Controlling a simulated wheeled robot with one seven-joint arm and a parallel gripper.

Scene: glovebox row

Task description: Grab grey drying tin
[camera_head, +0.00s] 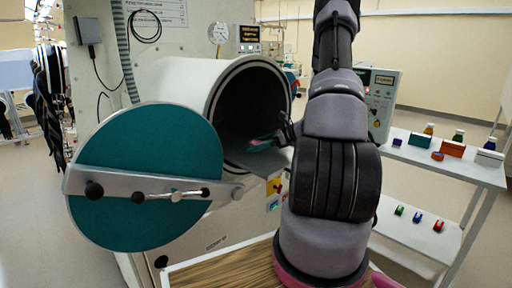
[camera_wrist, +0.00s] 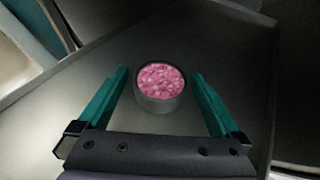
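The grey drying tin (camera_wrist: 158,103) is a small round open tin filled with pink granules. In the wrist view it stands upright on a grey metal tray (camera_wrist: 225,45). My gripper (camera_wrist: 160,85) is open, with one teal finger on each side of the tin; a gap shows on both sides. In the head view my gripper (camera_head: 268,143) is inside the mouth of the round chamber (camera_head: 215,88), partly hidden by my arm.
The chamber's round teal door (camera_head: 140,160) hangs open at the left, with a metal bar and black knobs. A shelf (camera_head: 425,160) with small coloured items stands at the right. A wooden tabletop (camera_head: 225,272) is in front. The tray has a raised rim.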

